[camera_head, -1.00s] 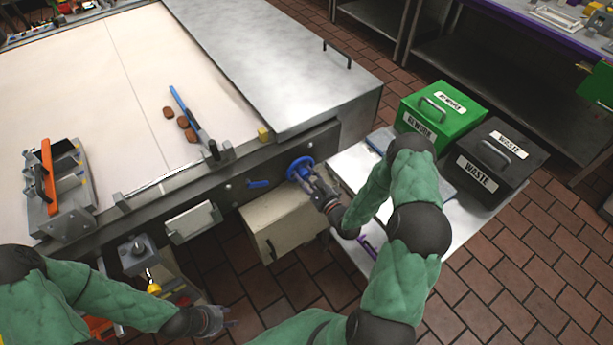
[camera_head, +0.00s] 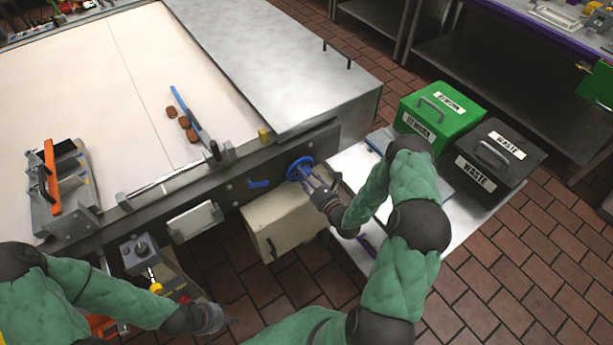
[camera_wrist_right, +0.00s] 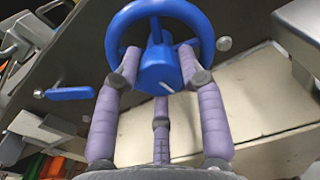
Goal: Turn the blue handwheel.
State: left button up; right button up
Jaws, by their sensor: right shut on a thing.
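The blue handwheel (camera_head: 299,168) is mounted on the dark side panel of the conveyor table. In the right wrist view the handwheel (camera_wrist_right: 160,70) fills the top middle, with its hub carrying a white mark. My right gripper (camera_head: 308,179) is at the wheel; in the wrist view its purple fingers (camera_wrist_right: 160,75) close on the hub from both sides, with a third finger below. My left gripper (camera_head: 226,321) hangs low at the bottom, away from the wheel. Its fingers are too small to read.
A blue lever (camera_head: 259,184) is left of the wheel; it also shows in the wrist view (camera_wrist_right: 70,93). A cream box (camera_head: 285,220) sits below. Green (camera_head: 440,112) and black (camera_head: 492,160) bins stand on a side table at right. A blue bar (camera_head: 184,108) and brown cookies lie on the belt.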

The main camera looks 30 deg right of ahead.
jog(key=shift+r+m, duration=0.15)
jog(key=shift+m, duration=0.35)
jog(key=o, duration=1.1)
jog(key=shift+o, duration=0.2)
jog(key=s, duration=1.2)
jog(key=shift+d, duration=0.45)
